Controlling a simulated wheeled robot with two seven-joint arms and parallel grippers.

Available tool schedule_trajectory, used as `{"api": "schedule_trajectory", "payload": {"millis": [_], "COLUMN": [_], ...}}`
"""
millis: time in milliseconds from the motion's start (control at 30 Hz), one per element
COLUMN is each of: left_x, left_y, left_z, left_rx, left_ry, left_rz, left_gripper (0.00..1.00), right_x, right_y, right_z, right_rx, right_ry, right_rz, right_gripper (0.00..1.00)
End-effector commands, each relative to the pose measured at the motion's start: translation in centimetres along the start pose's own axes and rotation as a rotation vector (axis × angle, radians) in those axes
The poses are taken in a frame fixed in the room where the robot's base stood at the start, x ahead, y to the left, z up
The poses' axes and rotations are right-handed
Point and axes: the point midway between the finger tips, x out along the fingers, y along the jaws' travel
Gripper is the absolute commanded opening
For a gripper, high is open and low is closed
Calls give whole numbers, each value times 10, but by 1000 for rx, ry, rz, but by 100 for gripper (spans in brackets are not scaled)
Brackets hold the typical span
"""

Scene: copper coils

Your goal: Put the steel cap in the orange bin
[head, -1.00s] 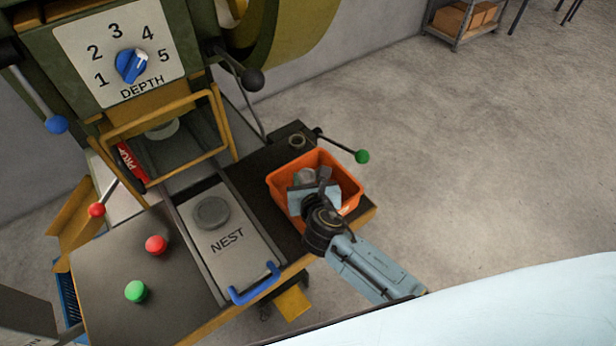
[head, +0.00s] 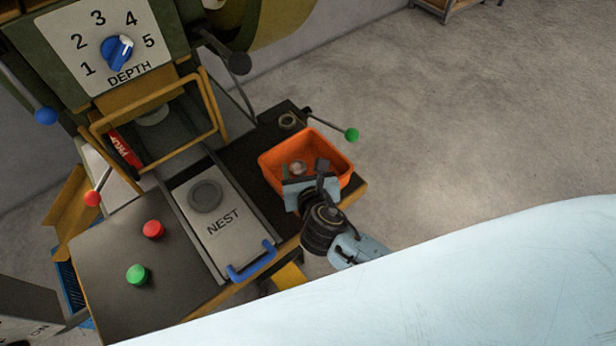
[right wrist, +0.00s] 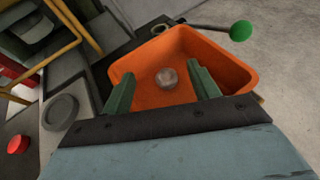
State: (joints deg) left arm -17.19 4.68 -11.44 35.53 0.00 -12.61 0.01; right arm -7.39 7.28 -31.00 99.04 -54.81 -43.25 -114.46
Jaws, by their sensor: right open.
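The orange bin (head: 340,150) stands on the dark bench top at the right, and it fills the middle of the right wrist view (right wrist: 238,72). The steel cap (head: 297,167) is a small round grey metal piece inside the bin; in the right wrist view it lies on the bin floor (right wrist: 167,78). My right gripper (head: 303,182) is over the near side of the bin. In the right wrist view its two fingers (right wrist: 162,90) are spread apart, with the cap beyond and between their tips, apparently untouched. My left gripper is not in view.
A round grey disc (head: 205,196) sits on the NEST plate (head: 222,235) left of the bin. A dark ring (head: 289,121) and a green-knobbed lever (head: 351,134) are behind the bin. Red (head: 153,229) and green (head: 137,274) buttons are at the front left.

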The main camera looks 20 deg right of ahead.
Motion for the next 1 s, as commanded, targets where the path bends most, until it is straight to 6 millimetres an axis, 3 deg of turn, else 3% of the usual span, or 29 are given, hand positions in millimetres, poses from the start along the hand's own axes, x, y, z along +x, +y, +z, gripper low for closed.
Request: {"api": "schedule_trajectory", "payload": {"millis": [100, 333, 1000], "left_x": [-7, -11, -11], "left_y": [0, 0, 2], "left_z": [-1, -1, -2], "left_rx": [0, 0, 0], "left_ry": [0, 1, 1], "left_rz": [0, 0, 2], "left_gripper": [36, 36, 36], "right_x": [-27, -56, -60], "right_y": [0, 0, 0], "right_z": [1, 0, 0], "right_rx": [0, 0, 5], "right_ry": [1, -1, 0], "right_rz": [2, 1, -2], "right_gripper": [60, 60, 60]}}
